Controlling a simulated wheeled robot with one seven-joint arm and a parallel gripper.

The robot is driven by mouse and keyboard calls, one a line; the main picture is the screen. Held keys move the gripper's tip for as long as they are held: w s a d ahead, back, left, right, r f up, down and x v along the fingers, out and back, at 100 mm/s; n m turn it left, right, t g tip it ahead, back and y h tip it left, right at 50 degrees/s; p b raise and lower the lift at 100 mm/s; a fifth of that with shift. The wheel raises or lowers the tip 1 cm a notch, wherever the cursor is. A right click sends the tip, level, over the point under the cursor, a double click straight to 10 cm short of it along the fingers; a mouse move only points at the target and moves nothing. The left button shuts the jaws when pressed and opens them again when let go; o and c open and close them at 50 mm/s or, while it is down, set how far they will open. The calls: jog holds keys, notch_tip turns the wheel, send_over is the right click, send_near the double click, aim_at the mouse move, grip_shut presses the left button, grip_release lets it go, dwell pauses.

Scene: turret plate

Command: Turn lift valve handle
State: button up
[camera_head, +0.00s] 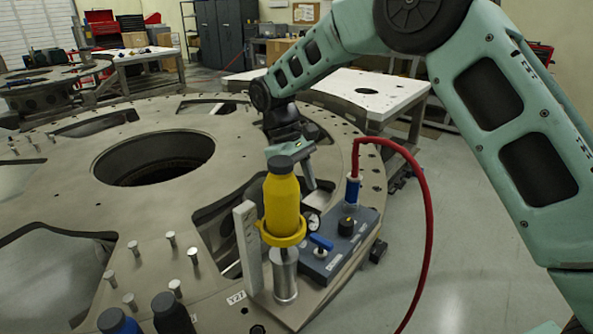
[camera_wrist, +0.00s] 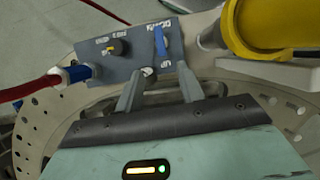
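The lift valve handle is a small blue lever (camera_head: 321,242) on a grey control box (camera_head: 338,262) at the plate's edge. In the wrist view the blue lever (camera_wrist: 161,42) sits on the box face between the labels DOWN and UP. My gripper (camera_wrist: 160,76) is open, with its two grey fingers spread and nothing visible between them. The lever appears beyond the fingertips, roughly in line with the gap. In the head view my gripper (camera_head: 309,172) is behind and above the box, partly hidden by the yellow bottle.
A yellow bottle-shaped cylinder (camera_head: 282,203) stands beside the box, near my gripper. A red hose (camera_head: 428,210) with a blue fitting (camera_head: 352,190) rises from the box. A black knob (camera_head: 346,227) is next to the lever. The round turret plate (camera_head: 60,180) has large openings.

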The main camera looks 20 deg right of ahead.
jog(key=shift+v, duration=2.25)
jog(key=shift+d, duration=0.1)
jog(key=s+d+f+m+t+y, duration=0.35)
jog(key=s+d+m+t, duration=0.3)
jog(key=s+d, duration=1.1)
jog(key=s+a+r+n+g, duration=0.1)
jog(key=s+a+n+g, duration=0.2)
jog(key=s+a+n, duration=0.4)
jog(key=s+a, duration=0.9)
jog(key=a, duration=0.3)
jog(key=shift+r, duration=0.35)
jog(key=shift+w, duration=0.1)
dwell(1.4)
